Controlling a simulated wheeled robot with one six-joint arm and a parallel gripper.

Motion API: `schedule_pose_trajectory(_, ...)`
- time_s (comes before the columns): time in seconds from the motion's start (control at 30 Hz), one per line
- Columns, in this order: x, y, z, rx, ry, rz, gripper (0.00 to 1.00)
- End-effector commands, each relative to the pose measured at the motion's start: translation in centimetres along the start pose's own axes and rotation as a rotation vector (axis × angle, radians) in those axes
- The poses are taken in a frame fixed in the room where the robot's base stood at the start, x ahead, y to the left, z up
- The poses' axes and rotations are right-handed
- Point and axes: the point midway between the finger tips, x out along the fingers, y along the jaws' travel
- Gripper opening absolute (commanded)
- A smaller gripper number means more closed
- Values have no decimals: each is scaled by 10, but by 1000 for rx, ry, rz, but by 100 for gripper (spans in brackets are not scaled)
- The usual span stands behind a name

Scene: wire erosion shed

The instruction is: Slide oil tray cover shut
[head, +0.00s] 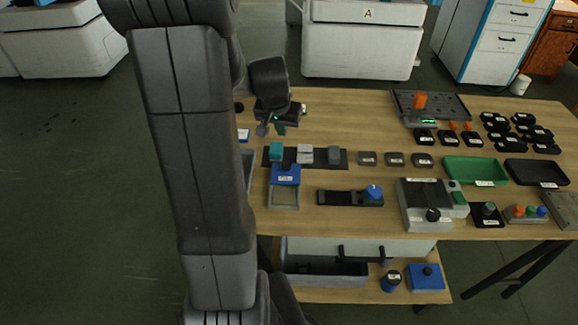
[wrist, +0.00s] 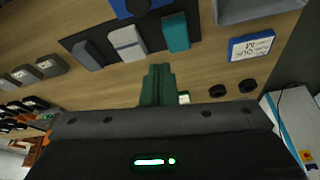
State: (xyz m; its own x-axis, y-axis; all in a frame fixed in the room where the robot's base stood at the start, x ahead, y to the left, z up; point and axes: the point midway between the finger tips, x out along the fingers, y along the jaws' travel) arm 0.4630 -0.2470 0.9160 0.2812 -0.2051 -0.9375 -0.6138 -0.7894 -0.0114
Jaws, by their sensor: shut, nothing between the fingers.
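A shallow tray (head: 285,198) with a pale, open inside sits on the left part of the table. A blue cover (head: 286,175) with a small label lies over its far end and leaves the near part open. The blue cover also shows at the top edge of the wrist view (wrist: 122,9), with a dark knob on it. I cannot read the label, so I take this as the oil tray from its form. My gripper (head: 279,130) is beyond the cover and the row of blocks, apart from both. Its green fingers (wrist: 157,84) are together and empty.
A teal block (wrist: 175,32) and two grey blocks stand on a dark strip (head: 341,158) between my gripper and the cover. A grey bin (wrist: 262,9) stands beside the tray. A blue-framed label plate (wrist: 250,46) lies nearby. A slider with a blue knob (head: 373,192) is right of the tray.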

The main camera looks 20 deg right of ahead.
Motion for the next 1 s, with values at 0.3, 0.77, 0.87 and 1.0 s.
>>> schedule_pose_trajectory(0.3,-6,28,-2,236,-17,97,0)
schedule_pose_trajectory(0.77,65,36,0,243,-22,102,0)
schedule_pose_trajectory(0.87,84,38,0,243,-22,102,0)
schedule_pose_trajectory(1.0,85,33,13,240,-18,98,0)
